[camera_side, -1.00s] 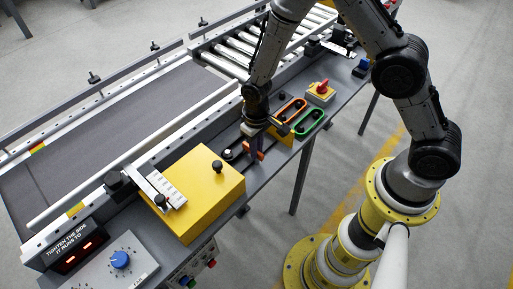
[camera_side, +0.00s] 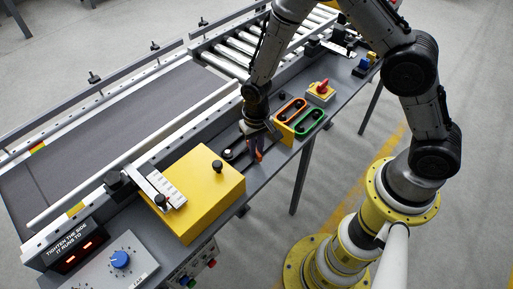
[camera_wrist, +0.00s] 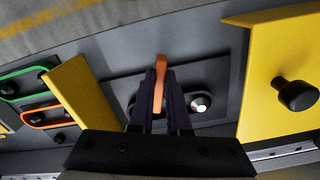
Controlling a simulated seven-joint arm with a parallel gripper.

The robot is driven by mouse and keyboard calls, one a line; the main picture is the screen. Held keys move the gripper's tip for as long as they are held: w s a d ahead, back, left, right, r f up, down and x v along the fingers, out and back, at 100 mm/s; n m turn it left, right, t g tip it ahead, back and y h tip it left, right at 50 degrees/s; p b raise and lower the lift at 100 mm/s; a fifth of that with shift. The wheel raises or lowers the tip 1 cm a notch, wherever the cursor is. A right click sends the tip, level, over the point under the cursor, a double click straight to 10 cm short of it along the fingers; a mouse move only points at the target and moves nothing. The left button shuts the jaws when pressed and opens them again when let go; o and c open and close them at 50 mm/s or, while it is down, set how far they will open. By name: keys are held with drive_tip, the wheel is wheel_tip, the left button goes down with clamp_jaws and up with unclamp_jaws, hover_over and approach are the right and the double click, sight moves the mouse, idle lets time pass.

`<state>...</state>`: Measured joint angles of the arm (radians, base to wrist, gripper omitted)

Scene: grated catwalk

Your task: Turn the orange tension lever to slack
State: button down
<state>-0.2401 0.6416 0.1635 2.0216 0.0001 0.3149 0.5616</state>
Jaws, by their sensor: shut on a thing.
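The orange tension lever (camera_wrist: 160,72) shows in the wrist view between the two dark fingers of my gripper (camera_wrist: 160,88), its end sticking out past the fingertips. In the side view my gripper (camera_side: 257,150) is low over the grey bench, and only a little orange of the lever (camera_side: 260,156) shows by the fingers. My gripper is shut on the lever. The lever's mount is mostly hidden by the fingers; a silver round knob (camera_wrist: 200,103) on a dark plate (camera_wrist: 222,92) shows just right of them in the wrist view.
A yellow box with a black knob (camera_side: 217,166) stands close on one side of my gripper. A red switch (camera_side: 322,87) is farther back. The conveyor belt (camera_side: 100,130) runs alongside.

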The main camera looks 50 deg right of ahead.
drive_tip(key=m, duration=0.7)
drive_tip(key=shift+r, duration=0.1)
drive_tip(key=m, duration=0.7)
drive_tip(key=shift+w, duration=0.15)
drive_tip(key=shift+m, duration=0.3)
drive_tip(key=c, duration=0.9)
unclamp_jaws()
wheel_tip(320, 180, up, 14)
drive_tip(key=shift+f, duration=0.1)
